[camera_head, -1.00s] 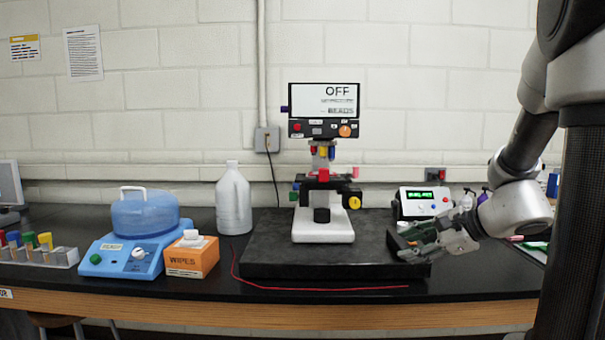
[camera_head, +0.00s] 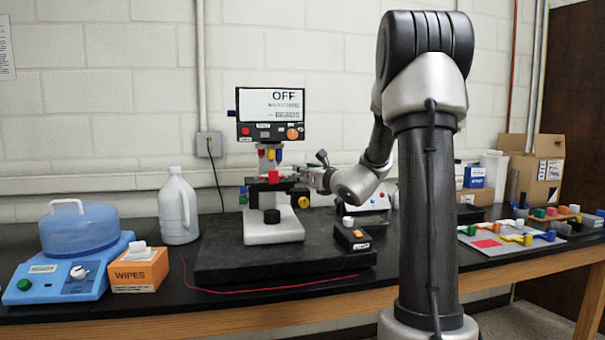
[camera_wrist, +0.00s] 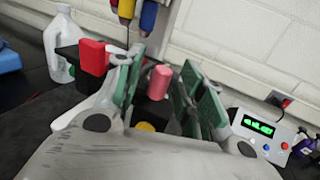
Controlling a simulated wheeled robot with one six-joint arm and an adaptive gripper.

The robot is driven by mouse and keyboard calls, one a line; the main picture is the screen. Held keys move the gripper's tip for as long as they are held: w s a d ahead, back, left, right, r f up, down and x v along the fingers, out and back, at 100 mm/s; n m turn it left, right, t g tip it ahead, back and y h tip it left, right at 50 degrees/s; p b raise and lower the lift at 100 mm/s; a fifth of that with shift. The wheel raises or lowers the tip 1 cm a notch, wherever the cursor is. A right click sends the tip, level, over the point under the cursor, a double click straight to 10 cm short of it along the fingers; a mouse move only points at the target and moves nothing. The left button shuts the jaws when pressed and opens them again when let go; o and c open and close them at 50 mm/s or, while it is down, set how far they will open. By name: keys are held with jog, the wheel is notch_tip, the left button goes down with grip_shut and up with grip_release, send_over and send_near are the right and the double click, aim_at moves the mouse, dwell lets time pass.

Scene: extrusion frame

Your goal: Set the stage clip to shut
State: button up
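The microscope (camera_head: 262,228) stands on a black slab, with a screen (camera_head: 271,104) reading "OFF" above it. A red block (camera_head: 273,177) sits at its stage and also shows in the wrist view (camera_wrist: 94,57). My gripper (camera_head: 314,178) is at the right side of the stage. In the wrist view its green-padded fingers (camera_wrist: 160,88) are open, one on each side of a pink cylinder (camera_wrist: 158,82), with visible gaps. I cannot tell whether the pink cylinder or the red block is the stage clip's handle. A yellow knob (camera_wrist: 145,127) is partly hidden below.
The black slab (camera_head: 225,262) has clear room at its front left. A small dark box (camera_head: 352,236) sits at its right. A white meter with a green display (camera_wrist: 252,126) is close right of my fingers. A jug (camera_head: 178,208) and wipes box (camera_head: 138,271) stand left.

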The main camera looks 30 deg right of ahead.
jog(key=shift+w, duration=0.6)
jog(key=shift+c, duration=0.5)
grip_shut()
